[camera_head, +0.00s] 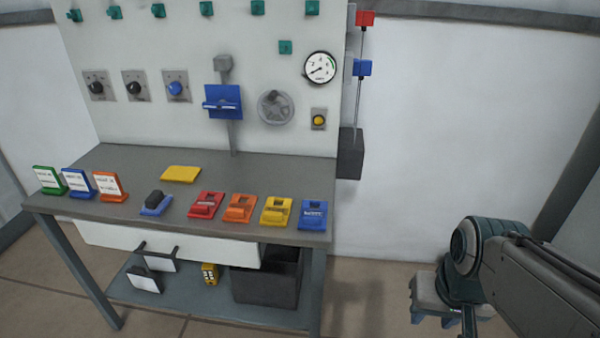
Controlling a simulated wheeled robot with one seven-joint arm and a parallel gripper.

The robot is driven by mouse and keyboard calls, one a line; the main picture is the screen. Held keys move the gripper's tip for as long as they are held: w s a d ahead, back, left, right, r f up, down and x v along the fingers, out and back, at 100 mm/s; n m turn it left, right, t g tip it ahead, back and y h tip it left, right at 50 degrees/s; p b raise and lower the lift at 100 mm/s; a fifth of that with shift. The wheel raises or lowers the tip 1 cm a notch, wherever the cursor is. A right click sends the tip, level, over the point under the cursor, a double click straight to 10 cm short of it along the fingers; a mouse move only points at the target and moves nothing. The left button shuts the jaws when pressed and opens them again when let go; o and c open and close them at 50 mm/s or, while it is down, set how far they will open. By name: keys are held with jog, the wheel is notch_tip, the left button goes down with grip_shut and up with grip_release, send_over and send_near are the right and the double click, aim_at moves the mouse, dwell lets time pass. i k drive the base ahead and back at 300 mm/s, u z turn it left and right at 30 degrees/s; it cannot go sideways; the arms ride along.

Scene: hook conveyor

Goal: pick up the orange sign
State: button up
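The orange sign (108,186) stands upright, leaning back a little, near the left end of the grey workbench top (150,218). It has an orange frame and base and a white face with dark lettering too small to read. It is the rightmost of three similar signs, just right of the blue sign (78,183). My gripper (442,318) is at the lower right, beyond the bench's right end and far from the sign. It points down, its fingers look apart, and nothing shows between them.
A green sign (49,180) stands left of the blue one. A blue block with a black top (156,203), a yellow plate (181,174), and red (206,205), orange (240,208), yellow (276,211) and blue (313,214) devices lie rightward. A panel (290,20) rises behind.

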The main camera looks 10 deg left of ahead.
aim_at(236, 211)
jog(key=z, duration=0.2)
jog(key=i, duration=0.55)
jog(key=u, duration=0.7)
jog(key=i, duration=0.55)
jog(key=u, duration=0.65)
